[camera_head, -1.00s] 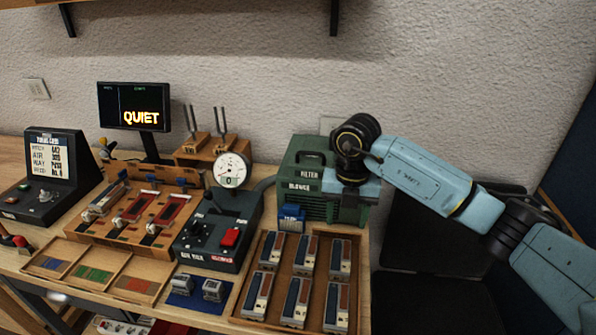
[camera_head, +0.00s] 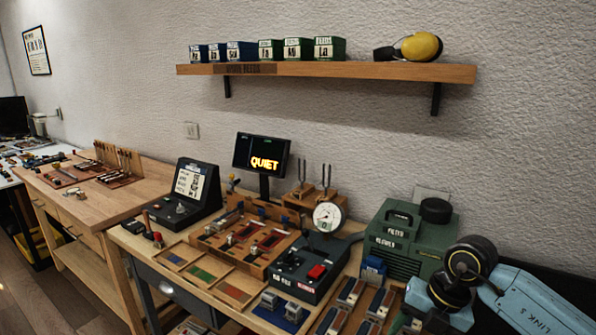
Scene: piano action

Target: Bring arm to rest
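My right arm comes in from the lower right. Its wrist is bent down, and the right gripper (camera_head: 412,322) is at the bottom edge, close to the right side of the wooden tray of reed blocks. Its fingertips are largely hidden or cut off, so I cannot tell whether it is open or shut. My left gripper is not in view. The green blower box (camera_head: 410,238) stands behind the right wrist. The monitor (camera_head: 261,153) reads QUIET.
The bench holds a control box with a round gauge (camera_head: 328,216), a wooden jig (camera_head: 205,240), a dark console (camera_head: 187,192) and a blue mat (camera_head: 268,316) with metal blocks. A wall shelf (camera_head: 350,70) carries several boxes and yellow earmuffs (camera_head: 421,46). Another bench (camera_head: 90,205) stands at left.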

